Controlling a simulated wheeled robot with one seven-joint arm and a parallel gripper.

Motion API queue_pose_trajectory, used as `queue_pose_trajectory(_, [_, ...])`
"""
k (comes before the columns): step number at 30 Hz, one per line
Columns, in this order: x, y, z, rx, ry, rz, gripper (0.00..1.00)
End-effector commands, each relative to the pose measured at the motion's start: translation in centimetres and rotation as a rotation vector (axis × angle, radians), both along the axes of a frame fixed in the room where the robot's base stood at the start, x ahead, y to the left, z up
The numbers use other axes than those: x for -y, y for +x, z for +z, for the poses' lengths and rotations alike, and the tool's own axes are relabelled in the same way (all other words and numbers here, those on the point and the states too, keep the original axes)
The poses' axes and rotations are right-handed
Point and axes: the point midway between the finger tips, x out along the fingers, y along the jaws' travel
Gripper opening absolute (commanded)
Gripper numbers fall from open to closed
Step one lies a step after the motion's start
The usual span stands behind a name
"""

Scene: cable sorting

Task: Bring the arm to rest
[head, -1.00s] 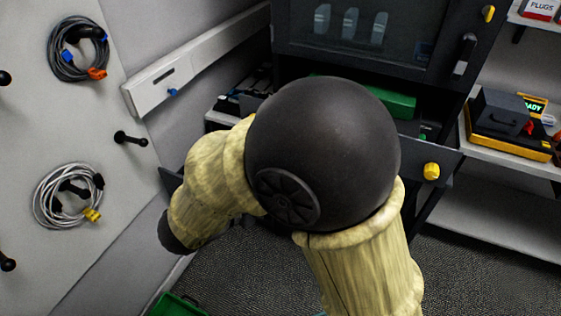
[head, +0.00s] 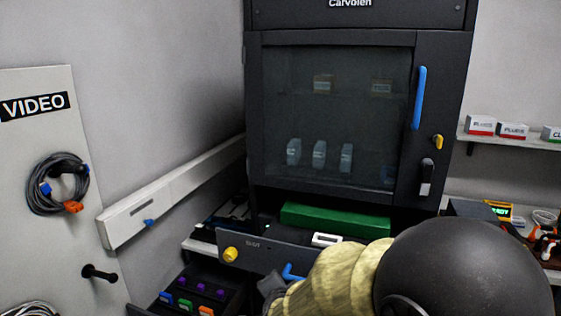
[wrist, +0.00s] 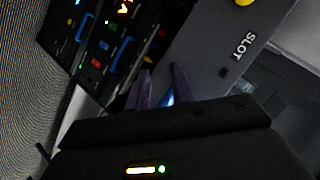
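My gripper shows in the wrist view (wrist: 161,88), with two dark purple fingers pointing away from the palm. A small gap shows between the fingertips, with part of a blue handle (wrist: 170,99) at the gap. I cannot tell whether the fingers touch it. In the head view, the blue handle (head: 292,272) stands at the front of the dark slot drawer (head: 265,252). My pale-sleeved arm (head: 335,280) and its black joint cover reach in from the lower right. My fingertips are not clear in the head view.
A dark cabinet (head: 430,60) with a closed glass door stands behind. A lower drawer (head: 190,292) with coloured connectors is open at lower left. A green box (head: 335,220) lies behind the slot drawer. A cable board (head: 40,120) stands left, shelves right.

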Motion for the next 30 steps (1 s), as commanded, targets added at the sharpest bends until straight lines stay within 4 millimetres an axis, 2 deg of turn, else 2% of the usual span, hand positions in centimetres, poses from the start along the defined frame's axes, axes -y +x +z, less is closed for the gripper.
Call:
queue_pose_trajectory(5, [3.4, -2.1, -2.3, -0.161, -0.172, 0.224, 0.23])
queue_pose_trajectory(12, [9.1, -7.7, -5.5, -0.417, -0.401, 0.514, 0.23])
queue_pose_trajectory(21, [15.1, -14.6, -7.3, -0.682, -0.57, 0.752, 0.23])
queue_pose_trajectory(22, [15.7, -15.3, -7.4, -0.708, -0.583, 0.774, 0.23])
queue_pose_trajectory(24, [15.3, -14.9, -5.6, -0.695, -0.58, 0.772, 0.23])
queue_pose_trajectory(30, [15.2, -14.9, -2.7, -0.694, -0.579, 0.77, 0.23])
